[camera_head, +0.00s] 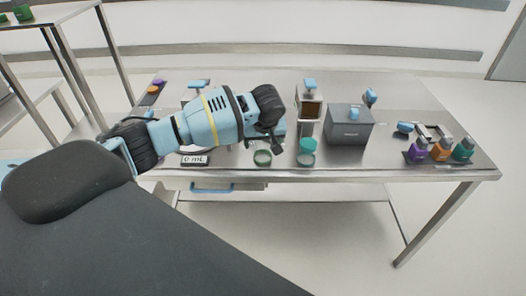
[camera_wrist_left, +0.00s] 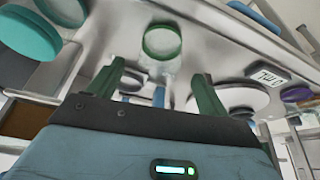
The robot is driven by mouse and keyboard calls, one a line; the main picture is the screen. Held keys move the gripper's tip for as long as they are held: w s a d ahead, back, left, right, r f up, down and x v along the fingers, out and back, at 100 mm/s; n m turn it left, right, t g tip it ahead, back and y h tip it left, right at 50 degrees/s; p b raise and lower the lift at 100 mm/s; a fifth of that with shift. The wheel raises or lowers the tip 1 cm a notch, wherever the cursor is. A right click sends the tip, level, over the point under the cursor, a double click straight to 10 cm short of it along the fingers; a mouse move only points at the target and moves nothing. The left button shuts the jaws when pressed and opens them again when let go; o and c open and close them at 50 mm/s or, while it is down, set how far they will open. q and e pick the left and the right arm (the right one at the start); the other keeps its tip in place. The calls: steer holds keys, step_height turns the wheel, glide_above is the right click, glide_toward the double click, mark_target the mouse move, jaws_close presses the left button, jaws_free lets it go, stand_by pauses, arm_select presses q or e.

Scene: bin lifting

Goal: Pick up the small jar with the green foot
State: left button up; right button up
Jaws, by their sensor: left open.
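The small clear jar with the green foot (camera_head: 262,158) stands near the table's front edge in the head view. In the left wrist view its green ring (camera_wrist_left: 162,42) is just beyond the fingertips, with the clear body between ring and gripper. My left gripper (camera_head: 274,145) is at the jar's upper right in the head view. In the left wrist view my left gripper (camera_wrist_left: 158,78) is open, with one finger on each side of the line to the jar. Whether a finger touches the jar cannot be told. My right gripper is not in view.
A teal-topped jar (camera_head: 307,147) stands close on the right; its teal part also shows in the wrist view (camera_wrist_left: 30,34). A display label (camera_head: 195,160) is left.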

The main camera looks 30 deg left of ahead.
mark_target(263, 150)
arm_select(q)
steer(key=x, duration=0.4)
steer(key=shift+s+d+f, duration=0.15)
steer(key=shift+s+d, duration=0.05)
steer(key=shift+w+a+f+b, duration=0.2)
steer(key=shift+f+b, duration=0.15)
steer(key=shift+f, duration=0.15)
steer(key=shift+c, duration=0.3)
steer(key=c, duration=1.1)
steer(key=shift+o, duration=0.2)
steer(key=shift+r, duration=0.15)
